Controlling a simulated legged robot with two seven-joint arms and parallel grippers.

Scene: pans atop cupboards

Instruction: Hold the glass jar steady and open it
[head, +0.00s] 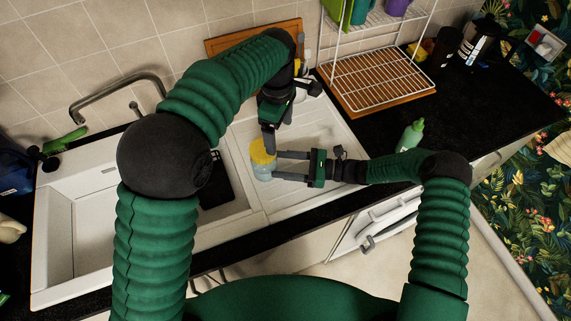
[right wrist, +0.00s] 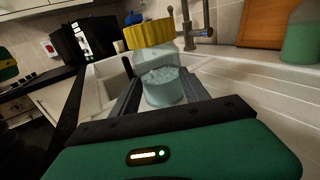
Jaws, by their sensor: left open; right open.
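The glass jar (head: 262,174) stands upright on the white sink's drainboard, with a yellow lid (head: 261,152) on top. In the right wrist view the clear, bluish jar body (right wrist: 163,88) and its yellow lid (right wrist: 148,35) also show. My right gripper (head: 276,166) is open, coming from the right, with its fingers at the jar's body, one on each side. I cannot tell whether they touch it. My left gripper (head: 269,142) is open and points down right by the lid. Its fingers overlap in the head view, and contact with the lid is unclear.
The white sink (head: 90,235) lies to the left, with a grey faucet (head: 115,90) behind it. A white dish rack (head: 375,75) stands at the back right. A green bottle (head: 411,134) stands near my right forearm. Dark counter (head: 500,105) is free at right.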

